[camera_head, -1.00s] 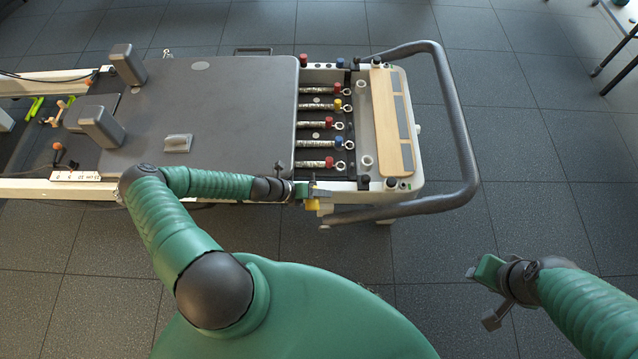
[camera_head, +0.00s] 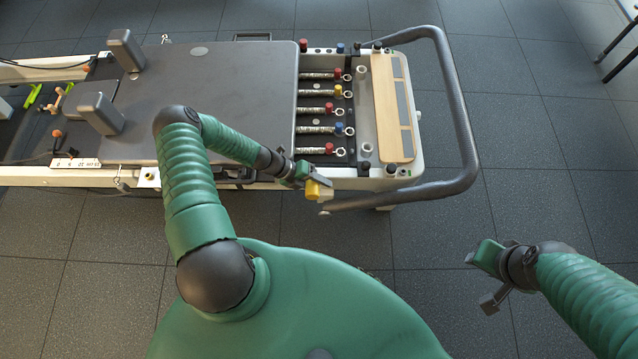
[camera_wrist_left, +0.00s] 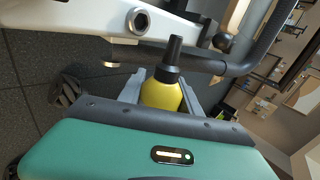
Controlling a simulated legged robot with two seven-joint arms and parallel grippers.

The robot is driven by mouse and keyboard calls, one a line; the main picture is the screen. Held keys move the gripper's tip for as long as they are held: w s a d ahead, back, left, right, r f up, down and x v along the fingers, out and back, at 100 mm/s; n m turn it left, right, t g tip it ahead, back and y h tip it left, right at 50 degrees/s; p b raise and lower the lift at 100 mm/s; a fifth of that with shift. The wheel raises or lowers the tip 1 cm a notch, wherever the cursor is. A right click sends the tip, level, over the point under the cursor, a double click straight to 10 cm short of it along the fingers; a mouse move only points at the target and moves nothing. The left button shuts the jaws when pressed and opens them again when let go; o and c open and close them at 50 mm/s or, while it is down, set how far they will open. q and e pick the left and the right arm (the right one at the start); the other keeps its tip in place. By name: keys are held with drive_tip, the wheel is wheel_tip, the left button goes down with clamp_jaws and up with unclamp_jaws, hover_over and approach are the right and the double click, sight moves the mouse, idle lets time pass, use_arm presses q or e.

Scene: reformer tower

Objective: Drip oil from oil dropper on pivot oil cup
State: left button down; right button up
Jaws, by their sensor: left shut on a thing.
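The oil dropper (camera_wrist_left: 162,93) is a yellow bottle with a black nozzle. In the left wrist view it stands between the jaws of my left gripper (camera_wrist_left: 160,88), which is shut on it, nozzle pointing away from the wrist. In the head view the yellow dropper (camera_head: 319,190) shows at the tip of my left gripper (camera_head: 308,185), just outside the near side of the reformer frame. A round dark-centred socket in a light ring (camera_wrist_left: 139,20) shows on the white frame in the wrist view; I cannot tell if it is the pivot oil cup. My right gripper (camera_head: 480,278) is empty over the floor at the right.
The reformer carriage (camera_head: 225,100) lies at left centre, with several springs (camera_head: 318,130) beside it. A wooden footplate (camera_head: 392,105) and a grey curved bar (camera_head: 462,130) stand at its right end.

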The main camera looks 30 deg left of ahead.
use_arm(q)
drive_tip(key=shift+r+g+h+b, duration=0.3)
drive_tip(key=shift+g+h+b, duration=0.1)
drive_tip(key=shift+g+b, duration=0.15)
drive_tip(key=shift+r+n+g, duration=0.2)
drive_tip(key=shift+n+g, duration=0.05)
drive_tip(key=shift+n, duration=0.15)
drive_tip(key=shift+s+r, duration=0.1)
drive_tip(key=shift+r, duration=0.1)
drive_tip(key=shift+r+g+h+b, duration=0.1)
drive_tip(key=shift+g+h+b, duration=0.25)
drive_tip(key=shift+b, duration=0.2)
drive_tip(key=shift+r+n, duration=0.15)
drive_tip(key=shift+n, duration=0.15)
idle(0.7)
